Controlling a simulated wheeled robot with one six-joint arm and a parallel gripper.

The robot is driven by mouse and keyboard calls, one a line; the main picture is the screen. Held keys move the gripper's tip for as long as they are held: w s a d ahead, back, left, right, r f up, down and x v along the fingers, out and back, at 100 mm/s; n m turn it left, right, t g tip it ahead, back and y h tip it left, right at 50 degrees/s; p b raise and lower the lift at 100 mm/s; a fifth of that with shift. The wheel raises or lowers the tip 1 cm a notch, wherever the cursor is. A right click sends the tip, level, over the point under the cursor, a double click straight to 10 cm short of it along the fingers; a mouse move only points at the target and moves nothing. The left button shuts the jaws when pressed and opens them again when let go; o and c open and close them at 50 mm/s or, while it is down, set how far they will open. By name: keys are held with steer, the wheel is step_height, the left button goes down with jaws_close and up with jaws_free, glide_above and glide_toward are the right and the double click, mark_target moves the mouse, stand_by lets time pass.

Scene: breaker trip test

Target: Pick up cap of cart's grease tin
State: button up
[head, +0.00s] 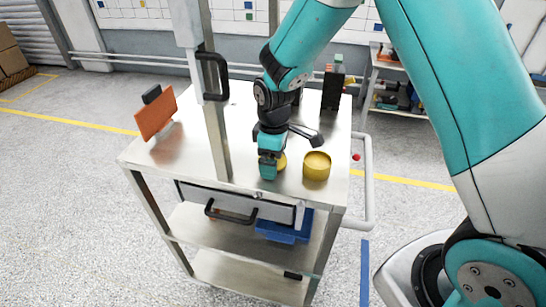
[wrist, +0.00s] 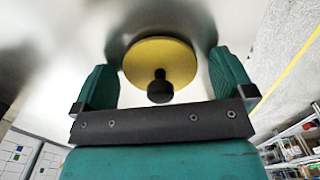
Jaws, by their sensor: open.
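The yellow round cap with a black knob (wrist: 160,64) shows in the wrist view between my two teal fingers, with a gap on each side. In the head view only a yellow sliver of the cap (head: 282,161) shows beside my gripper (head: 269,167); the rest is hidden behind it. My gripper is open, pointing down low over the cart top, with its fingers either side of the cap and not closed on it. The yellow grease tin (head: 317,167) stands upright on the cart just right of the cap.
The metal cart (head: 200,170) has an upright post (head: 216,120) with a black handle left of my gripper. An orange panel (head: 156,114) stands at left. A black box (head: 333,88) and a dark tool (head: 306,133) are behind. The front right corner of the top is clear.

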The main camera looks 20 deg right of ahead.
steer(key=c, duration=0.9)
